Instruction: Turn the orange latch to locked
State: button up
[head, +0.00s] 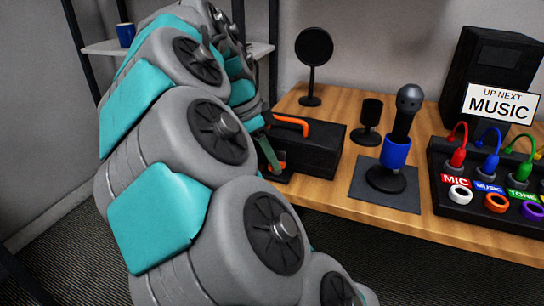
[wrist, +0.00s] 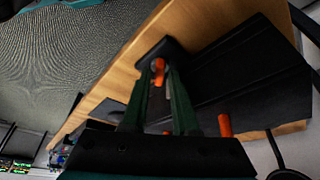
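The orange latch (wrist: 158,66) is a small orange piece on a dark base at the front of the wooden desk. In the wrist view, it shows between the tips of my gripper (wrist: 161,72). The two dark green fingers stand apart, one on each side of it. I see no clear grip on it, and contact is hard to tell. In the head view, the gripper (head: 268,158) comes down on the near side of a black case, and a bit of the orange latch (head: 277,168) shows beside the fingers. My arm covers part of that area, and the latch's lock markings are not readable.
The black case (head: 318,150) with an orange handle (head: 291,123) stands close to my gripper. To the right are a microphone (head: 401,130) on a dark mat, a cable panel (head: 470,203) and a music sign (head: 500,104). A round black disc on a stand (head: 314,50) is behind.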

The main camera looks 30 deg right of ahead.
jog(key=shift+d+f, duration=0.15)
jog(key=shift+f, duration=0.15)
jog(key=shift+c, duration=0.2)
grip_shut()
